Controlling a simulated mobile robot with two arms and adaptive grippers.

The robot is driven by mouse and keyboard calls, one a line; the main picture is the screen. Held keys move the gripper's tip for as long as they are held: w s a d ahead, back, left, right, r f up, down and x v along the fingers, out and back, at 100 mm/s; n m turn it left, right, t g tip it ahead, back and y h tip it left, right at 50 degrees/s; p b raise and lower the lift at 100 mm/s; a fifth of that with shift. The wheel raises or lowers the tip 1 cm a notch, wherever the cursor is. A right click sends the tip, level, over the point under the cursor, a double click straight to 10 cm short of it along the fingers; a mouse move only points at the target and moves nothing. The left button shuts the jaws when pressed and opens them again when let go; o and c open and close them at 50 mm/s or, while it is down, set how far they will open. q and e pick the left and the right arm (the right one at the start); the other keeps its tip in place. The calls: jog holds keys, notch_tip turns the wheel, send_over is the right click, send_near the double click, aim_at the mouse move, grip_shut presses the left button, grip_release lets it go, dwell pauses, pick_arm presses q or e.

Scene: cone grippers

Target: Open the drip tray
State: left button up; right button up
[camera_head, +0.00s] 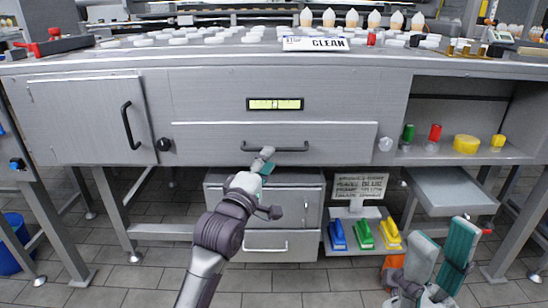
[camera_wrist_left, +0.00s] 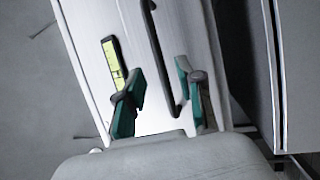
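A wide, flat grey drawer front (camera_head: 340,133), which I take to be the drip tray, sits in the counter's front and looks closed. Its dark bar handle (camera_head: 290,149) runs level along it. The handle also shows in the left wrist view (camera_wrist_left: 160,58). My left gripper (camera_head: 264,160) is at the left part of the handle. In the left wrist view my left gripper (camera_wrist_left: 159,80) is open, with the handle between its teal fingers; I cannot tell whether they touch it. My right gripper (camera_head: 442,245) is open and empty at the lower right, apart from the counter.
A yellow-green level strip (camera_head: 275,104) is above the drawer. A cabinet door (camera_head: 85,118) is at left, and a black knob (camera_head: 164,144) is beside the drawer. Below are grey drawers (camera_head: 265,242), a sign (camera_head: 360,187), coloured brushes (camera_head: 363,235) and a pull-out shelf (camera_head: 455,188) at right.

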aim_at(275, 124)
pick_arm(q)
jog(key=b+x, duration=0.1)
jog(key=x, duration=0.4)
grip_shut()
dwell(0.3)
